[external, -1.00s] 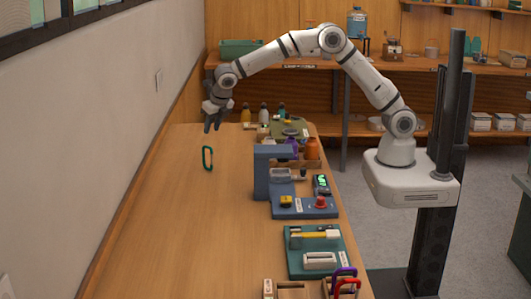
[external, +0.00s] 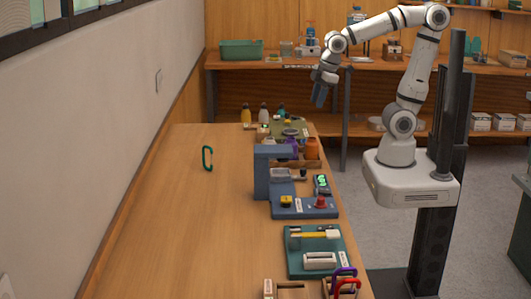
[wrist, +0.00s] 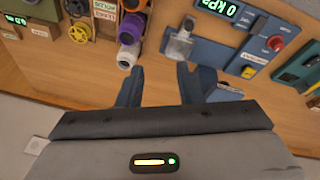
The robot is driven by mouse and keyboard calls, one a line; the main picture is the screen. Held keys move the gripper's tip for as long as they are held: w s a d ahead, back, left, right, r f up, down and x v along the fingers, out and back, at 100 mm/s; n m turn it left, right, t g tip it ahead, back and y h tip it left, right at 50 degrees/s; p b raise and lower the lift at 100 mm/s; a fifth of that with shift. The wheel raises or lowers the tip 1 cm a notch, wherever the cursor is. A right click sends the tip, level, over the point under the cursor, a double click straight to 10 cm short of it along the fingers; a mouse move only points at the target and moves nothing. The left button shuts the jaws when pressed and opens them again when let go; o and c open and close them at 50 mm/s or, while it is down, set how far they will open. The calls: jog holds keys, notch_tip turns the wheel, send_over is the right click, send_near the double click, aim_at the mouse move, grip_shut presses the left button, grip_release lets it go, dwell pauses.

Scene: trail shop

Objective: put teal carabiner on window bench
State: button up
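The teal carabiner (external: 207,158), a dark green-teal loop, rests on the bare left part of the long wooden bench (external: 190,230), which runs along the wall below the windows. Nothing touches the carabiner. My gripper (external: 319,97) is up and to the right of it, above the bench's far right end, pointing down. In the wrist view my gripper (wrist: 158,82) has its two fingers apart with nothing between them. The carabiner does not show in the wrist view.
A blue stand (external: 262,172), a teal board (external: 315,252), a purple carabiner (external: 344,271) and a red one (external: 346,284) line the bench's right side. Bottles (external: 263,112) stand at its far end. A back shelf holds a green bin (external: 241,49).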

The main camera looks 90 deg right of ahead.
jog(key=s+f+m, duration=0.2)
jog(key=s+m, duration=0.2)
jog(key=s, duration=0.2)
jog(key=shift+s+a+y, duration=0.2)
jog(key=shift+a+y, duration=0.1)
jog(key=shift+f, duration=0.1)
dwell(2.5)
